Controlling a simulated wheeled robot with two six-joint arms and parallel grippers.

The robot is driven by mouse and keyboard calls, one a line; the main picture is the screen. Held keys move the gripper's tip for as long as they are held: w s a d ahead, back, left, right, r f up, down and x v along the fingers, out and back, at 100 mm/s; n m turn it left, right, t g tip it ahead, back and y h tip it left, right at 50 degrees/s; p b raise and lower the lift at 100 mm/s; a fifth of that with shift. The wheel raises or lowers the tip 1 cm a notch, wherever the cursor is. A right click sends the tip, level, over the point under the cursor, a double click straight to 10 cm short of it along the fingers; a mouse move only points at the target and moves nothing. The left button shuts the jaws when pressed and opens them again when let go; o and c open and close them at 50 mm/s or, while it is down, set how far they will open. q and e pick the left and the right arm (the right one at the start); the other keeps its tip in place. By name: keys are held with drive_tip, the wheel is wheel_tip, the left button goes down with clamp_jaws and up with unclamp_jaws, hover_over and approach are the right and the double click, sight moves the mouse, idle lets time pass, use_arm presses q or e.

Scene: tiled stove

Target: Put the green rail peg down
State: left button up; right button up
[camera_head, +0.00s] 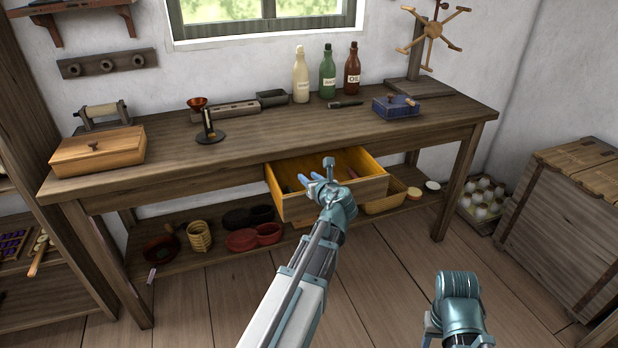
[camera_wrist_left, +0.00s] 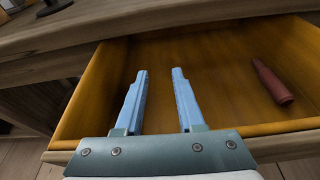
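My left gripper (camera_head: 312,179) is over the left part of the pulled-out drawer (camera_head: 371,190) under the bench. In the left wrist view, its two blue fingers (camera_wrist_left: 160,75) are apart with nothing between them. A dark red peg-shaped piece (camera_wrist_left: 272,82) lies in the drawer to the right of the fingers. I cannot make out a green rail peg in either view; part of the drawer floor is hidden behind my gripper in the head view. My right gripper is low at the right (camera_head: 430,328), and its fingers are mostly hidden.
The bench top (camera_head: 250,152) bears a wooden box (camera_head: 98,150), a small black stand (camera_head: 209,128), three bottles (camera_head: 328,73) and a blue box (camera_head: 395,106). A wooden chest (camera_head: 560,220) stands at the right.

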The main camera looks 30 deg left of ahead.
use_arm(q)
drive_tip(key=shift+w+p, duration=0.1)
drive_tip(key=shift+p, duration=0.2)
drive_tip(key=shift+w+r+p, duration=0.1)
drive_tip(key=shift+r+p, duration=0.15)
drive_tip(key=shift+p, duration=0.2)
drive_tip(key=p+v, duration=0.3)
drive_tip(key=v, duration=0.9)
drive_tip(key=shift+p, duration=0.3)
